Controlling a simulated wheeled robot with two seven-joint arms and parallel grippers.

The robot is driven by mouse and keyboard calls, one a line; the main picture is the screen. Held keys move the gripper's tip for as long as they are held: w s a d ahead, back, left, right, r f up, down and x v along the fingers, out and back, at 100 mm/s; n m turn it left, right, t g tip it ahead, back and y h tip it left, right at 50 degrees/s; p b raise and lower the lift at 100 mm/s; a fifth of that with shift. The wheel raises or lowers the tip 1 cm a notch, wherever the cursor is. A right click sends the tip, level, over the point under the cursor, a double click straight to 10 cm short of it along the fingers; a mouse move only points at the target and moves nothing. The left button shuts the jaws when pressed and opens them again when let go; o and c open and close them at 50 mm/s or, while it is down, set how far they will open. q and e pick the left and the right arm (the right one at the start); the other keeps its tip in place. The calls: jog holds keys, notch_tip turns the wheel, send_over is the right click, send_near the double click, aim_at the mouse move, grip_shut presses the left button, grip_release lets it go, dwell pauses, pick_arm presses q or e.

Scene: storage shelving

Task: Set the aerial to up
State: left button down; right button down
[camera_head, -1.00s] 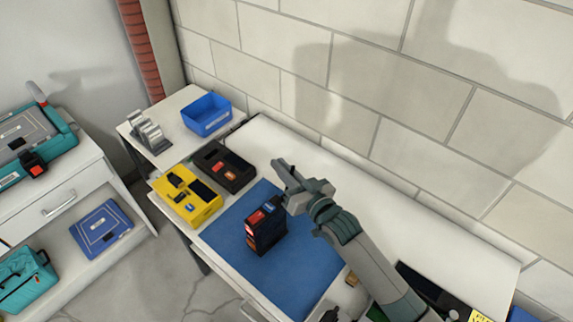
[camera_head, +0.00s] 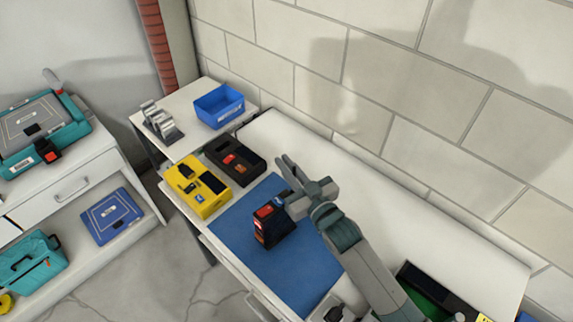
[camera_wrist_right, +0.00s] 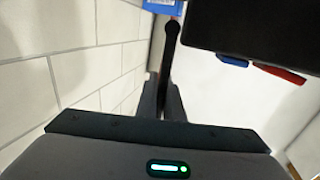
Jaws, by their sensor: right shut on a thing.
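A black handheld device (camera_head: 270,228) with a red and a blue button stands on a blue mat (camera_head: 290,268). In the right wrist view its dark body (camera_wrist_right: 270,30) fills the upper right. Its aerial (camera_wrist_right: 171,50) is a thin black rod running down between the fingers. My right gripper (camera_head: 294,188) is beside the top of the device, shut on the aerial; its fingers also show in the wrist view (camera_wrist_right: 163,100). The head view hides most of the aerial behind the gripper. My left gripper is not in view.
A yellow case (camera_head: 197,187) and a black case (camera_head: 236,160) lie left of the mat. A blue bin (camera_head: 219,106) and a metal rack (camera_head: 161,122) stand farther back. The block wall (camera_head: 420,110) runs close behind the bench. Dark items lie at the bench's lower right.

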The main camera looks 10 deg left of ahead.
jog(key=c, duration=1.9)
grip_release()
jog(key=shift+o, duration=0.2)
jog(key=shift+s+f, duration=0.1)
jog(key=b+v, duration=0.4)
jog(key=v, duration=1.3)
jog(key=shift+b, duration=0.3)
jog(key=shift+s+d+f, duration=0.1)
jog(key=shift+d, duration=0.05)
